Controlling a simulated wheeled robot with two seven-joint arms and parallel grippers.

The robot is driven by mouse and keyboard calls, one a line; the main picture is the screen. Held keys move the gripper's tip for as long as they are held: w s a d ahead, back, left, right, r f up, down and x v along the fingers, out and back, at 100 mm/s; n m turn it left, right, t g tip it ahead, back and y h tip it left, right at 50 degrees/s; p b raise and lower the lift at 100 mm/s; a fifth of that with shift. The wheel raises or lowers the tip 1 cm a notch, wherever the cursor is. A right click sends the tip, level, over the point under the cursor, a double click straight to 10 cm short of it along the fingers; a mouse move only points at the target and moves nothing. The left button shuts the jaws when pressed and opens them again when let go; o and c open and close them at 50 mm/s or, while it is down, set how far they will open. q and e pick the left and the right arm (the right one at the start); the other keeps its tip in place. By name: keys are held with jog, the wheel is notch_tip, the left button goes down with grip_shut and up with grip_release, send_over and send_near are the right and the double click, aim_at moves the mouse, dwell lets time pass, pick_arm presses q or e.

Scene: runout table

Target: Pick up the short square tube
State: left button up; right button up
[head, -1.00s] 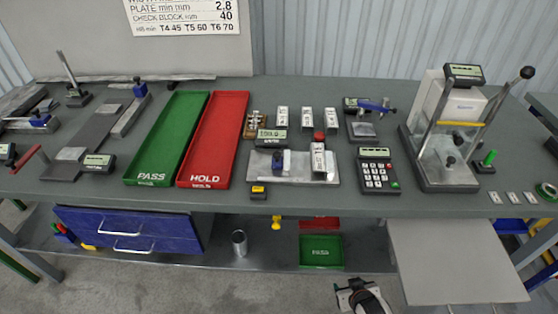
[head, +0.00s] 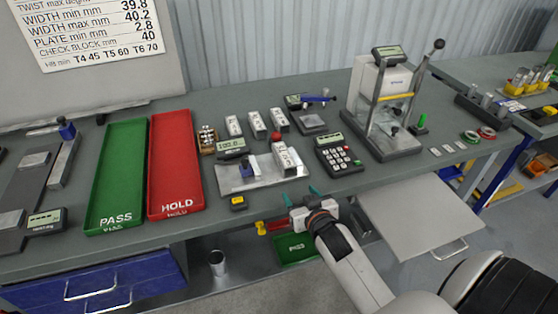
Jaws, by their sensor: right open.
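Three short, pale square-section pieces stand in a row at the back of the table: a left one (head: 233,126), a middle one (head: 256,125) and a right one (head: 277,119). Another pale square piece (head: 287,159) is on a metal plate (head: 238,184) in front of them, near a red knob. I cannot tell which of these is the short square tube. My right gripper (head: 301,196) is open and empty, its teal fingertips at the table's front edge, nearer me than the plate and apart from all the pieces. My left gripper is out of view.
A green PASS tray (head: 100,215) and a red HOLD tray (head: 176,205) lie to the left. A black keypad device (head: 337,156) and a tall press (head: 385,105) stand right. A small yellow-black block (head: 238,203) lies near the front edge.

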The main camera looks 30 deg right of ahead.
aim_at(285, 156)
jog(key=w+d+r, duration=0.1)
jog(key=d+r+t, duration=0.1)
jog(key=shift+w+r+t+h, duration=0.3)
jog(key=shift+w+h, duration=0.05)
jog(key=shift+h, duration=0.05)
jog(key=shift+w+r, duration=0.15)
jog(key=shift+w, duration=0.15)
jog(key=p+x, duration=0.1)
jog(key=x, duration=0.5)
jog(key=shift+w+p, duration=0.4)
jog(key=shift+w, duration=0.2)
jog(key=x, duration=0.2)
jog(key=p+x, duration=0.1)
jog(key=shift+w+a, duration=0.15)
jog(key=shift+w, duration=0.65)
jog(key=shift+s, duration=0.1)
